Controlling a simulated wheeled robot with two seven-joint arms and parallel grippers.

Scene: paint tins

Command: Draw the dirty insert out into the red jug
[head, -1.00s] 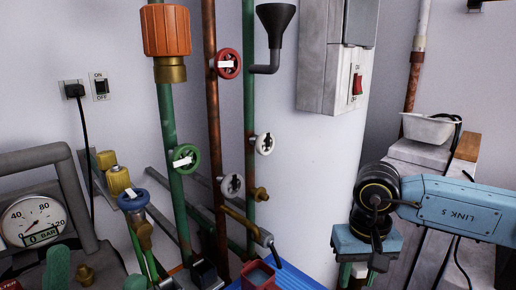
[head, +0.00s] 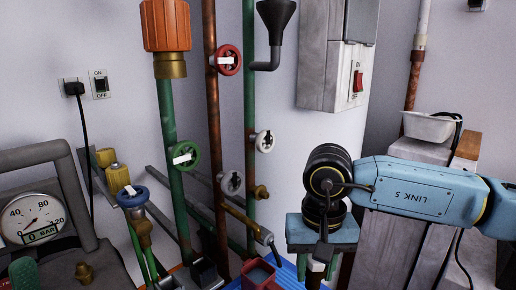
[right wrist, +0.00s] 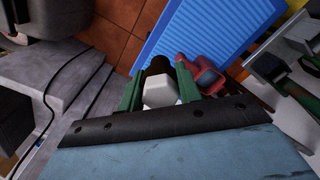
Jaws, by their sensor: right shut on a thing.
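The red jug (head: 258,275) stands at the bottom middle of the head view, cut by the frame edge. It also shows in the right wrist view (right wrist: 205,76), just right of my fingers. My right gripper (head: 318,264) is right of the jug in the head view. In the right wrist view its green fingers (right wrist: 158,92) are shut on a pale grey faceted thing (right wrist: 160,92); a dark round part shows behind it. I cannot tell whether this is the dirty insert. Only a green fingertip of my left gripper (head: 22,274) shows at the lower left.
A slanting brass pipe piece (head: 240,218) ends above the jug. Green and copper pipes with hand valves (head: 186,155) rise behind it. A blue ribbed mat (right wrist: 210,30) lies by the jug. A pressure gauge (head: 34,219) is left; a white tub (head: 430,127) stands right.

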